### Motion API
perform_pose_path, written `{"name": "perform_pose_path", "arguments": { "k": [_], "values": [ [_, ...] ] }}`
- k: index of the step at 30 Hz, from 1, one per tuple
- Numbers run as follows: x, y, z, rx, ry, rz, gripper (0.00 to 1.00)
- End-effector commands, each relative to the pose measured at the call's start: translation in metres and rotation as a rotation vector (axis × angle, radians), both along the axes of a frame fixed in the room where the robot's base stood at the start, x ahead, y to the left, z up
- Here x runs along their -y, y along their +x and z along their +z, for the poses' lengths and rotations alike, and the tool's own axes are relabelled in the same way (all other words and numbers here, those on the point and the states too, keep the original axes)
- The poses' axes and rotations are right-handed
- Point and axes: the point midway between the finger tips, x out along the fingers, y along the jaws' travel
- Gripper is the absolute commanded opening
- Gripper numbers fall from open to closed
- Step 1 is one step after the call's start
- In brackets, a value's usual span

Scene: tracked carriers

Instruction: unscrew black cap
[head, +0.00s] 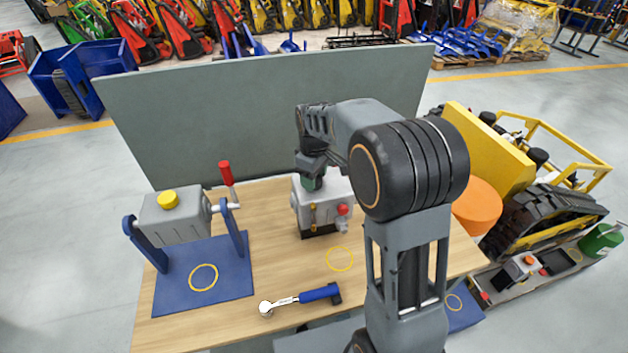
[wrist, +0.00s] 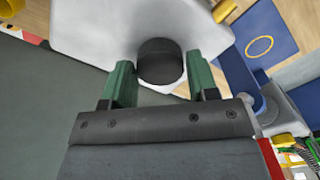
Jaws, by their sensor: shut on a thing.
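The black cap (wrist: 160,58) sits on the grey box (head: 330,197) on the wooden table. In the wrist view the box (wrist: 100,28) fills the top, with the cap between my two green fingers. My gripper (head: 312,182) is above the box, pointing down, and is shut on the cap. In the head view my gripper hides the cap. The box has brass-coloured fittings and a red knob (head: 343,210) on its front. I cannot tell how far the cap is turned.
A second grey box (head: 172,218) with a yellow cap (head: 167,199) and red-handled crank (head: 225,173) hangs on a blue stand (head: 205,275) at left. A blue-handled tool (head: 318,293) lies at the front. A grey panel (head: 230,120) stands behind. A yellow tracked machine is at right.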

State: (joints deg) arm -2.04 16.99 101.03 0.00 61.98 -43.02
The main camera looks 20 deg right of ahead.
Motion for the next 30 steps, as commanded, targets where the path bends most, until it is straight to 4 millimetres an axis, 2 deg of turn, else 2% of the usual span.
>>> {"name": "perform_pose_path", "arguments": {
  "k": [3,7,20,23,30],
  "values": [
    [-0.0001,-0.0001,0.0002,0.000,0.000,0.143,0.34],
    [0.0000,0.0000,-0.0001,0.000,0.000,0.237,0.34],
    [0.0001,-0.0001,-0.0002,0.000,0.000,0.291,0.34],
    [0.0000,-0.0001,0.0000,-0.001,0.001,0.404,0.34],
    [0.0000,-0.0001,-0.0001,-0.001,0.001,0.811,0.34]
  ]
}}
